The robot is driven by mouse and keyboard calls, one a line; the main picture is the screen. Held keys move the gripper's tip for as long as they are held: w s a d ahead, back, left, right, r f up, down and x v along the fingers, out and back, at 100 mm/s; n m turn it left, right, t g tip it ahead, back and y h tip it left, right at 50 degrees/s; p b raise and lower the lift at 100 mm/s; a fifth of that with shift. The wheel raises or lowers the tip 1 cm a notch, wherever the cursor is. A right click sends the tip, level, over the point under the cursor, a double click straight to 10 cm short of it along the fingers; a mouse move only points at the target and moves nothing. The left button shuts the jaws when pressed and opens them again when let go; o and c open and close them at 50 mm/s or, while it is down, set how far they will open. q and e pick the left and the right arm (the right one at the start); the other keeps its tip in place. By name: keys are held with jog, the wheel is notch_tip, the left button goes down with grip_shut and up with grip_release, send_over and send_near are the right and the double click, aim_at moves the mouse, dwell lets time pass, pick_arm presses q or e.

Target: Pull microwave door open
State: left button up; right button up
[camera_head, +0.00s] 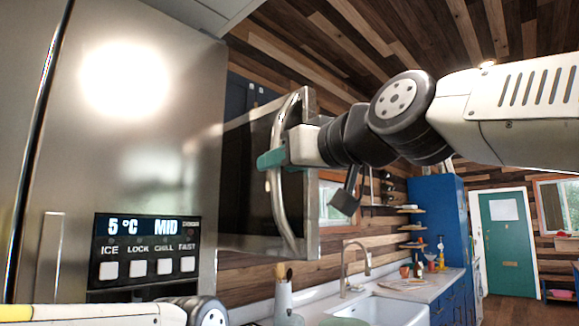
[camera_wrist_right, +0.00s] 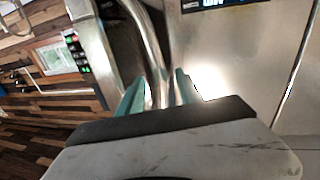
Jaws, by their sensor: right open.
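The microwave (camera_head: 245,185) is mounted beside the steel fridge, its dark door front seen at a steep angle. Its curved metal handle (camera_head: 277,205) runs vertically near the door's right edge and also shows in the right wrist view (camera_wrist_right: 142,25). My right gripper (camera_head: 272,160) reaches in from the right at the handle's upper half. In the right wrist view its teal fingers (camera_wrist_right: 158,88) are open, with the handle bar between them. I cannot tell whether the door is ajar. My left gripper is out of view; only part of that arm shows at bottom left.
The steel fridge (camera_head: 140,150) with its dispenser panel (camera_head: 147,250) stands close on the left. Below the microwave are a utensil crock (camera_head: 284,297), a sink (camera_head: 380,309) and counter. Open floor lies toward the green door (camera_head: 505,245).

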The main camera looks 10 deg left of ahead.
jog(key=v, duration=0.5)
jog(key=shift+s+d, duration=0.15)
jog(key=w+d+f+m+g+h, duration=0.15)
jog(key=d+f, duration=0.25)
jog(key=f, duration=0.4)
jog(key=w+d+f+m+h, duration=0.2)
jog(key=d+f+h, duration=0.15)
jog(key=f, duration=0.35)
jog(key=w+d+f+m+h, duration=0.2)
jog(key=d+f, duration=0.2)
jog(key=f, duration=0.4)
jog(key=s+d+f+m+g+h, duration=0.2)
jog(key=d+f, duration=0.3)
jog(key=f, duration=0.4)
jog(key=s+d+f+m+g+h, duration=0.2)
jog(key=s+d+f, duration=0.2)
jog(key=f, duration=0.6)
jog(key=shift+d, duration=1.05)
